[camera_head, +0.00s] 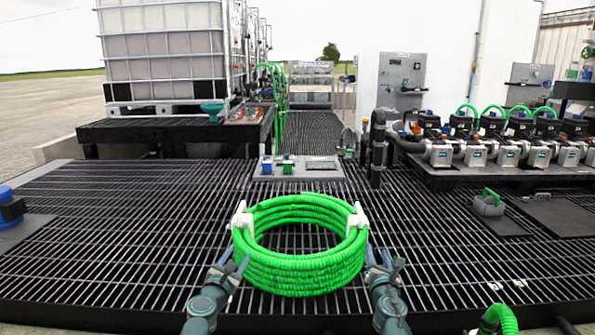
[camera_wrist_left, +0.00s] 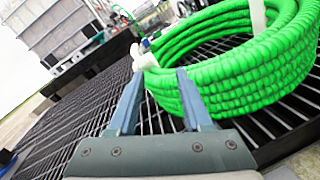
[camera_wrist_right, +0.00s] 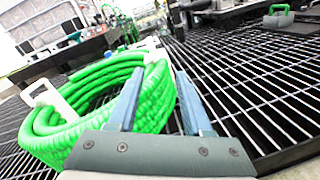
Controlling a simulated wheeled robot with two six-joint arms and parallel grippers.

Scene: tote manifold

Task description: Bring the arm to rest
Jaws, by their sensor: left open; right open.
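My left gripper (camera_head: 234,266) is at the left front side of a coiled green hose (camera_head: 300,275). Its two blue fingers show apart and empty in the left wrist view (camera_wrist_left: 155,95). My right gripper (camera_head: 383,264) is at the right front side of the coil, also open, with its fingers apart in the right wrist view (camera_wrist_right: 158,98). The coil lies on the black grating, with a white clip on its left (camera_head: 242,220) and a white clip on its right (camera_head: 357,220). Whether the fingers touch the hose is hard to tell.
Black grating (camera_head: 120,220) stretches around the coil and is mostly clear. A grey plate (camera_head: 322,170) with small blue and green parts lies behind it. A row of pumps (camera_head: 480,150) stands at the right, a caged tank (camera_head: 165,55) at the back left. A grey-green handled object (camera_head: 488,205) sits at right.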

